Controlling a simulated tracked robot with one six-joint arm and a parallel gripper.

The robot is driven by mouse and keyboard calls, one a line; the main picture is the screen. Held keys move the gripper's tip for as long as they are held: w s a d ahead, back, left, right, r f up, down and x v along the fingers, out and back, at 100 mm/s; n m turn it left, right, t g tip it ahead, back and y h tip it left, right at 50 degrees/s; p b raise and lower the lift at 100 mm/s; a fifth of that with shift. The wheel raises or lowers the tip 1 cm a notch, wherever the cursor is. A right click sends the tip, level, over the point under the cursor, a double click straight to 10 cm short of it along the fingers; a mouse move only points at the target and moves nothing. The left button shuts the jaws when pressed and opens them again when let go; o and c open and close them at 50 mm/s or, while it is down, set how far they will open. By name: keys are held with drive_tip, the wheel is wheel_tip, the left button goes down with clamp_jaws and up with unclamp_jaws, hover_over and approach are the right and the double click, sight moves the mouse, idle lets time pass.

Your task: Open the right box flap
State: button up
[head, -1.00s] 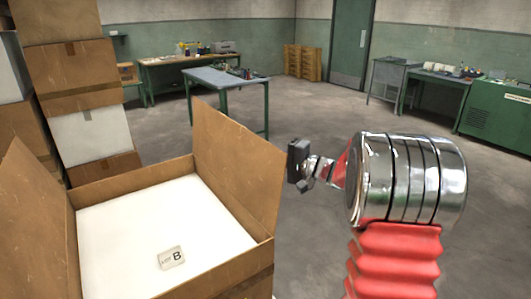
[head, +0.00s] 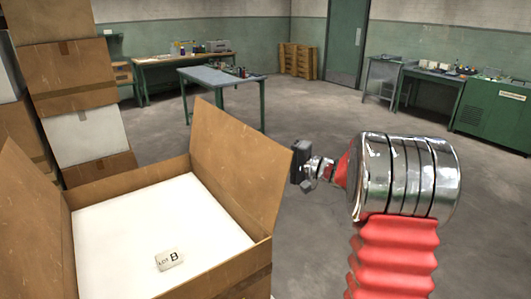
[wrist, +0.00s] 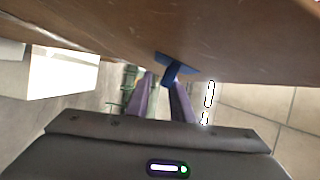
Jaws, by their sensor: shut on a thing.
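The open cardboard box (head: 172,287) stands at the lower left in the head view, with a white inside panel and a small card marked B (head: 169,259). Its right flap (head: 235,165) stands up, leaning outward to the right. My gripper (head: 300,165) is at the outer right edge of this flap. In the wrist view, the flap's brown face (wrist: 230,35) fills the top, with a blue tab (wrist: 175,68) on it. The purple fingers of my gripper (wrist: 165,85) are shut on the blue tab; the exact contact is small and partly hidden.
The left flap (head: 30,220) also stands up. Stacked boxes (head: 75,85) rise behind the box at left. A blue-topped table (head: 220,80) stands farther back. The floor (head: 320,110) right of the flap is clear.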

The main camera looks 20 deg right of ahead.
idle(0.4)
drive_tip(key=v, duration=1.3)
drive_tip(key=shift+s+d, duration=0.25)
drive_tip(key=shift+s, duration=0.1)
